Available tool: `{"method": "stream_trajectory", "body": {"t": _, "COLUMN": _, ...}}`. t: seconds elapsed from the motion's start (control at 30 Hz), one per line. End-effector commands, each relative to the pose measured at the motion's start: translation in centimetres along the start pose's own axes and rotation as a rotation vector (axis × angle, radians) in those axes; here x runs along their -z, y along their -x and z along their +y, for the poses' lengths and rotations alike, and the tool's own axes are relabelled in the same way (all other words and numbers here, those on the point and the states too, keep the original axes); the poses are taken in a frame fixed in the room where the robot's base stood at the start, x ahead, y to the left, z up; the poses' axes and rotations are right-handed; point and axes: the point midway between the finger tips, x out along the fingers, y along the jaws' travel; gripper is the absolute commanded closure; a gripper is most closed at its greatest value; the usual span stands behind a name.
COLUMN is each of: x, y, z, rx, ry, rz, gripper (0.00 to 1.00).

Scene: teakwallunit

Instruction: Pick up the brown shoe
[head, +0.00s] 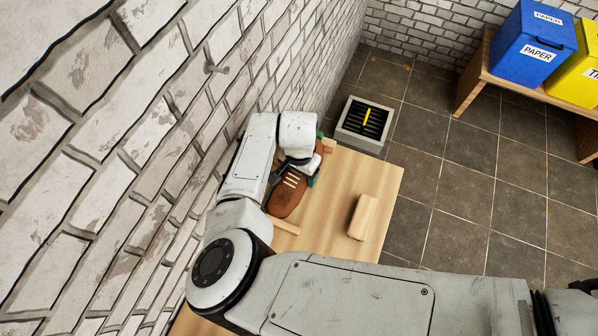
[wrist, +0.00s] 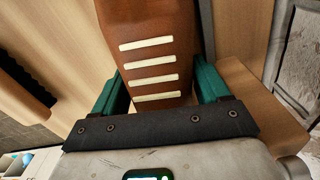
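The brown shoe (head: 288,198) with pale lace bars lies on the wooden surface, close to the brick wall in the head view. In the wrist view the shoe (wrist: 158,35) fills the upper middle and reaches down between the two green fingers. My gripper (wrist: 160,88) is over the shoe, with one finger on each side of it. The fingers are spread wide, and I cannot see a clear grip on the shoe. In the head view my gripper (head: 312,166) and wrist hide the shoe's far end.
The wooden table (head: 345,190) also bears a light wooden block (head: 362,217) to the right of the shoe. A grey box with a dark grate (head: 364,122) stands beyond. Blue (head: 533,45) and yellow bins stand on a bench at upper right. The brick wall is close on the left.

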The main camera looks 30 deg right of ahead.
Motion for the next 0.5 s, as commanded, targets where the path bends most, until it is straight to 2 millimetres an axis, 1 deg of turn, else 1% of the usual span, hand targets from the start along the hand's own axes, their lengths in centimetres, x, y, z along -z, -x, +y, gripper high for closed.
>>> {"method": "stream_trajectory", "body": {"t": 0.03, "x": 0.00, "y": 0.02, "z": -0.01, "rx": 0.000, "ry": 0.000, "rz": 0.000, "gripper": 0.30}}
{"method": "stream_trajectory", "body": {"t": 0.4, "x": 0.00, "y": 0.05, "z": -0.02, "rx": 0.000, "ry": 0.000, "rz": 0.000, "gripper": 0.66}}
{"method": "stream_trajectory", "body": {"t": 0.47, "x": 0.00, "y": 0.05, "z": -0.02, "rx": 0.000, "ry": 0.000, "rz": 0.000, "gripper": 0.71}}
{"method": "stream_trajectory", "body": {"t": 0.5, "x": 0.02, "y": 0.09, "z": -0.04, "rx": 0.000, "ry": 0.001, "rz": 0.001, "gripper": 0.72}}
